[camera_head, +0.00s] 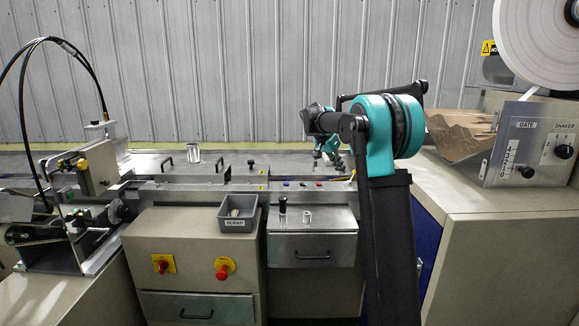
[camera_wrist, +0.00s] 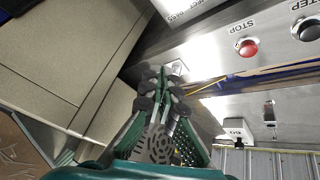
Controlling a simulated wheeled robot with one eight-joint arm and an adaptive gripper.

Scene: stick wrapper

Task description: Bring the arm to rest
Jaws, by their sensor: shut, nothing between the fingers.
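My gripper (camera_wrist: 165,88) is shut and empty in the wrist view, its green and dark fingers brought together at the tips. In the head view my gripper (camera_head: 322,160) hangs small, below the folded black and teal arm, in front of the machine's steel deck. The wrist view shows a steel panel with a red STOP button (camera_wrist: 248,47) and a black STEP button (camera_wrist: 307,30) to the right of the fingers. I cannot tell whether the fingertips touch the panel.
A grey SCRAP bin (camera_head: 238,214) sits on the counter, with a small dark cylinder (camera_head: 282,206) beside it. A GATE and SHAKER control box (camera_head: 530,143) and a hopper (camera_head: 460,134) of brown sticks stand at right. A paper roll (camera_head: 540,40) is above. Black hoses arch at left.

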